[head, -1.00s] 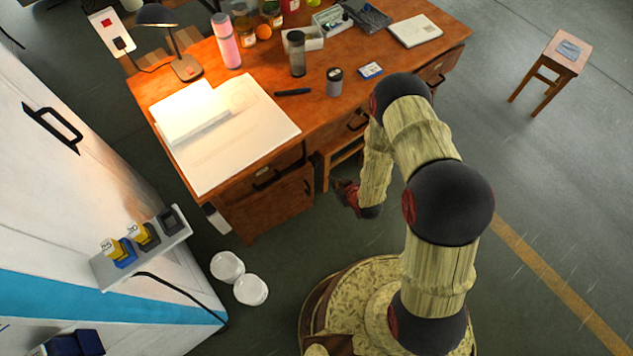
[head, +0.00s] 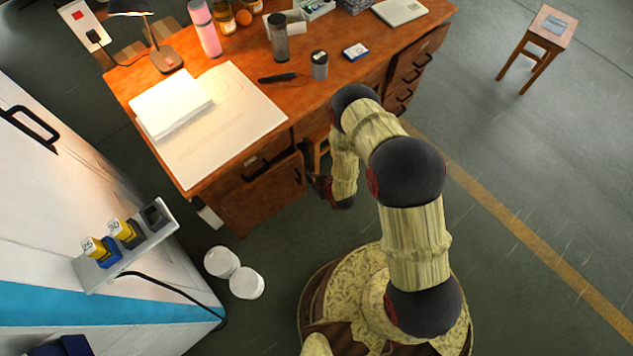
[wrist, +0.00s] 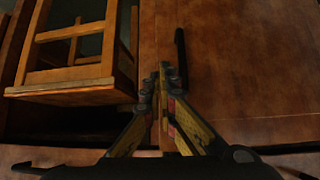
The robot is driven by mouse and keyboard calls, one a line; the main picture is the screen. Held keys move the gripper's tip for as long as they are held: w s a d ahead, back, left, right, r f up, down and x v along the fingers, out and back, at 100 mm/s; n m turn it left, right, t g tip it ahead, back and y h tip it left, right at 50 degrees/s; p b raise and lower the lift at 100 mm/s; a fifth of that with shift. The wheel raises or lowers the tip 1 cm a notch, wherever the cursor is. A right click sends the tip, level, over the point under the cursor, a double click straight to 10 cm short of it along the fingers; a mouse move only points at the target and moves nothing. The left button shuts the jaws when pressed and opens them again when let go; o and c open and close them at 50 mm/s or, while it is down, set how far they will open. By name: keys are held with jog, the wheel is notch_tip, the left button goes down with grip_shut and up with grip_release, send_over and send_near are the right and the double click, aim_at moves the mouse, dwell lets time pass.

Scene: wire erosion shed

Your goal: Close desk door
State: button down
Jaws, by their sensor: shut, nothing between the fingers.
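The wooden desk (head: 225,60) has a door (head: 262,198) low at its left end, under a drawer. The door has a dark upright handle (head: 298,175) near its right edge. In the wrist view the door (wrist: 240,65) fills the right side, with its handle (wrist: 180,52) just beyond my fingertips. The door looks nearly flush with the desk front; I cannot tell whether a small gap remains. My gripper (wrist: 164,78) is shut and empty, at the door's handle-side edge. In the head view my gripper (head: 316,182) is just right of the door; contact is unclear.
A wooden stool (wrist: 75,75) stands left of my gripper in the wrist view, in the desk's knee space. White round containers (head: 222,262) stand on the floor near the white cabinet (head: 60,215). Open floor (head: 500,190) lies to the right.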

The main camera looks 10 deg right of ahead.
jog(key=shift+w+a+r, duration=0.1)
jog(key=shift+w+a, duration=0.2)
jog(key=shift+w, duration=0.35)
jog(key=shift+w+a, duration=0.3)
jog(key=shift+w, duration=0.3)
jog(key=shift+w+b, duration=0.1)
jog(key=shift+b, duration=0.2)
